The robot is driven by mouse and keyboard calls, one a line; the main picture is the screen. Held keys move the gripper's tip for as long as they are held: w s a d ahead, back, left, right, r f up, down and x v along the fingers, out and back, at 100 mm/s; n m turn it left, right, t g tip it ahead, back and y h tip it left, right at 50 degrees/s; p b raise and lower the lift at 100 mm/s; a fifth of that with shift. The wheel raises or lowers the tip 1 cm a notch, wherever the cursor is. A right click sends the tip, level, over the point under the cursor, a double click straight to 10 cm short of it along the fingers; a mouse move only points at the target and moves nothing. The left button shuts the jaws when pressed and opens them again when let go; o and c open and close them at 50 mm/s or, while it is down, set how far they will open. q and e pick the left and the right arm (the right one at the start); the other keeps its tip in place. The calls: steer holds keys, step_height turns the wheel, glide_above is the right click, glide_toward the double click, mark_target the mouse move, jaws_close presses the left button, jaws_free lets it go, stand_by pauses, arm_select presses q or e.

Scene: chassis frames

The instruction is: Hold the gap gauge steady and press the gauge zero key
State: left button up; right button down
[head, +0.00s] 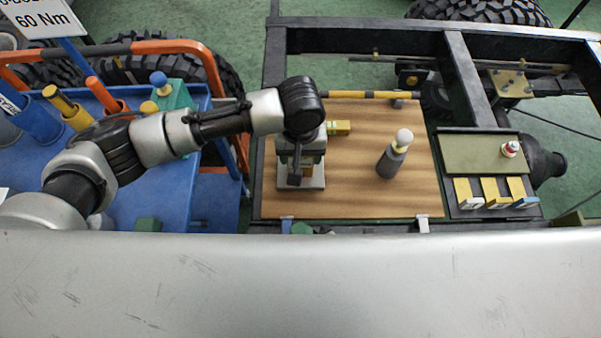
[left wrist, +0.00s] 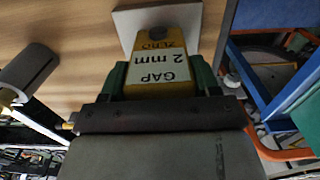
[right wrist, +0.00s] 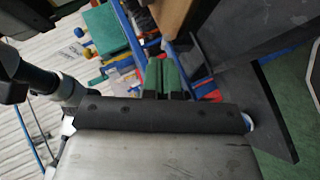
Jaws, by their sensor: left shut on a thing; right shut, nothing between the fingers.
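The gap gauge (left wrist: 172,62) is a yellow block with a white label reading "GAP 2 mm" and the word "ZERO" by a round dark key (left wrist: 157,33). It stands at a pale plate (left wrist: 128,30) on the wooden board. My left gripper (left wrist: 168,78) is shut on the gauge, its green fingers on both sides. In the head view my left gripper (head: 298,170) hides most of the gauge. My right gripper (right wrist: 163,78) is shut and empty, its green fingertips together, apart from the gauge. The gauge does not show clearly in the right wrist view.
A green tray (head: 470,155) lies right, a blue trolley (head: 215,200) left.

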steer(key=shift+w+a, duration=0.1)
stand_by(0.4)
steer(key=shift+w, duration=4.4)
steer(key=shift+w, duration=0.4)
steer(key=shift+w, duration=0.45)
steer(key=shift+s, duration=0.9)
